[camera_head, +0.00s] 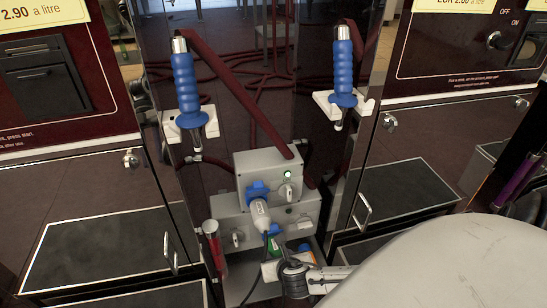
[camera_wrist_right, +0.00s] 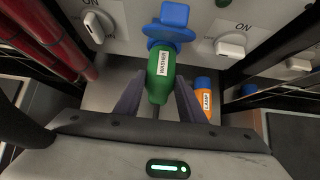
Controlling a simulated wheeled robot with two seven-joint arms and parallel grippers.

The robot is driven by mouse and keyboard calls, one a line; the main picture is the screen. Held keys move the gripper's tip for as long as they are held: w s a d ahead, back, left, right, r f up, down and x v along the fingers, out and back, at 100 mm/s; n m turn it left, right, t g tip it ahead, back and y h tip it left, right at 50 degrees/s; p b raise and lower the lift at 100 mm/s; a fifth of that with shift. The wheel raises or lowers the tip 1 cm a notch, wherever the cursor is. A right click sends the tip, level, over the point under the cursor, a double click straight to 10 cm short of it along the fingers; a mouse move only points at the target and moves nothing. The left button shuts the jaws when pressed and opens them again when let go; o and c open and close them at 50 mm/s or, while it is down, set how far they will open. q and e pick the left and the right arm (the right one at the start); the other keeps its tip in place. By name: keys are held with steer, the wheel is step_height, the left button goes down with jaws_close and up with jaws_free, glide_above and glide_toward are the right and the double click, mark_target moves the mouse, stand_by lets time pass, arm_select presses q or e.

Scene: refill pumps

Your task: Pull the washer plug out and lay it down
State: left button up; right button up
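The green washer plug (camera_wrist_right: 160,82), labelled WASHER, sits in a socket with a blue flip cover (camera_wrist_right: 170,22) in the right wrist view. In the head view the plug (camera_head: 274,243) is a small green patch on the front of the lower grey box, partly hidden. My right gripper (camera_wrist_right: 160,90) has its fingers apart, one on each side of the plug's body, with what looks like a narrow gap to each. In the head view the right gripper (camera_head: 283,264) reaches in from the lower right. My left gripper does not show clearly.
An orange plug labelled LAMP (camera_wrist_right: 206,104) is close to the right finger. White knobs (camera_wrist_right: 230,46) flank the socket. A white plug (camera_head: 260,212) is in the upper grey box (camera_head: 268,168). Red hoses (camera_wrist_right: 50,40) run at the left. Two blue-handled nozzles (camera_head: 186,83) hang above.

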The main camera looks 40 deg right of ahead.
jaws_close()
steer(key=shift+s+a, duration=0.15)
steer(key=s+a+p, duration=0.1)
steer(key=s+p, duration=0.1)
steer(key=s, duration=0.1)
steer(key=s+a+p, duration=0.1)
steer(key=s, duration=0.1)
steer(key=shift+a, duration=0.3)
stand_by(0.4)
stand_by(0.3)
